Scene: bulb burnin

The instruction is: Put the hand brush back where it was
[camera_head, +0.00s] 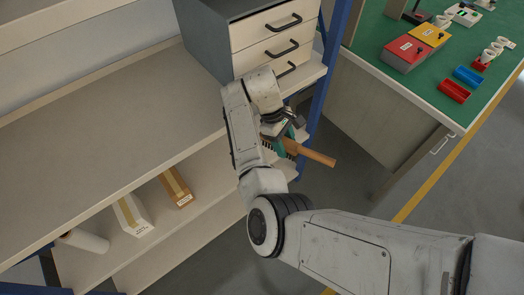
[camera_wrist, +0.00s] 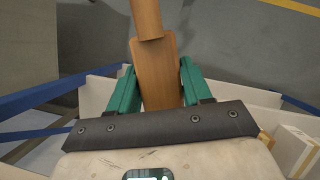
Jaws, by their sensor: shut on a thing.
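The hand brush (camera_head: 317,156) has a brown wooden handle and dark bristles. In the head view its handle points to the lower right, and my arm hides part of its body. My gripper (camera_head: 282,143) is shut on it with green fingers, beside the shelf unit's right end. In the wrist view the wooden brush (camera_wrist: 156,70) runs up between the two green fingers (camera_wrist: 156,85). The grey floor shows beyond the brush.
A shelf unit (camera_head: 110,110) has a wide bare upper board. A grey drawer cabinet (camera_head: 215,50) stands at its right end beside a blue post (camera_head: 325,70). The lower shelf holds a white box (camera_head: 132,216), a brown box (camera_head: 177,188) and a white roll (camera_head: 84,240). A green-topped bench (camera_head: 420,85) is at right.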

